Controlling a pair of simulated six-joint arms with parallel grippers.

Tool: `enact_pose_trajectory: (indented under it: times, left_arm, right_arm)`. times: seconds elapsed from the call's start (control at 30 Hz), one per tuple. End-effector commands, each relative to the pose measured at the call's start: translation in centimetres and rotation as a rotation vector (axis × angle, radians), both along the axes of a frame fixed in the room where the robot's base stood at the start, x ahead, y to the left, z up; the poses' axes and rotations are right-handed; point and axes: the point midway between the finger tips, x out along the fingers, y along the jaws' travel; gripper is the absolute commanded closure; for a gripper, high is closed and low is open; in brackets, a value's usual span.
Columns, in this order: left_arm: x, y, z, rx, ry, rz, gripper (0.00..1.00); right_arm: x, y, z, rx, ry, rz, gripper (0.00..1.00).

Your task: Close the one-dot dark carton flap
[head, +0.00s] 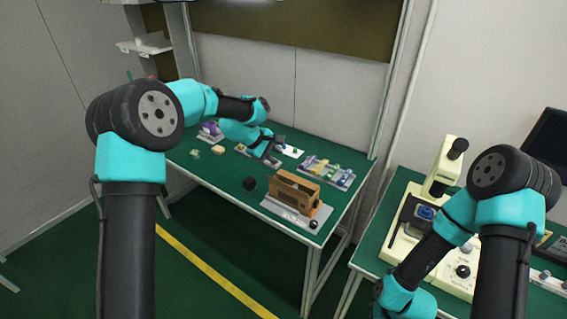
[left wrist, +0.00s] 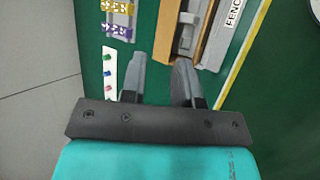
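A brown carton (head: 296,188) stands on a grey base plate near the front right corner of the green table. Its upper part shows darker and lighter brown panels; I cannot make out any dots on a flap. In the left wrist view the carton (left wrist: 213,38) is at the top right, just beyond the right fingertip. My left gripper (head: 272,155) is over the table, behind and to the left of the carton. In the left wrist view my left gripper (left wrist: 160,78) is open, with nothing between its fingers. My right gripper is out of view below the picture; only its arm shows.
A cream machine (head: 447,165) stands on the right table.

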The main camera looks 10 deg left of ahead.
Motion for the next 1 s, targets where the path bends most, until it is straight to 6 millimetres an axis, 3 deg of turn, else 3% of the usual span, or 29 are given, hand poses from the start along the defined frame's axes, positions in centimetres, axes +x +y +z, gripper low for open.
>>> enact_pose_trajectory:
  times: [0.23, 0.67, 0.77, 0.87, 1.0]
  left_arm:
    - [-0.8, 1.7, 2.2, 0.001, 0.0, 0.0, 0.71]
    - [-1.0, 1.9, 2.1, 0.004, 0.001, -0.002, 0.71]
    - [-1.3, 2.1, 0.7, 0.02, 0.001, -0.01, 0.71]
    - [-2.3, 2.6, -2.2, 0.057, -0.002, -0.03, 0.71]
    - [-5.1, 4.0, -8.7, 0.14, -0.011, -0.089, 0.71]
  right_arm:
    - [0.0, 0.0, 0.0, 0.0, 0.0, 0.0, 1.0]
    - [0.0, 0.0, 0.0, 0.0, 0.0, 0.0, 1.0]
    - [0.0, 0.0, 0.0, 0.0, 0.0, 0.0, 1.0]
    - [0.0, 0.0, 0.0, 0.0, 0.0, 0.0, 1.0]
    - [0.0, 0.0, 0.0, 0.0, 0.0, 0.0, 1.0]
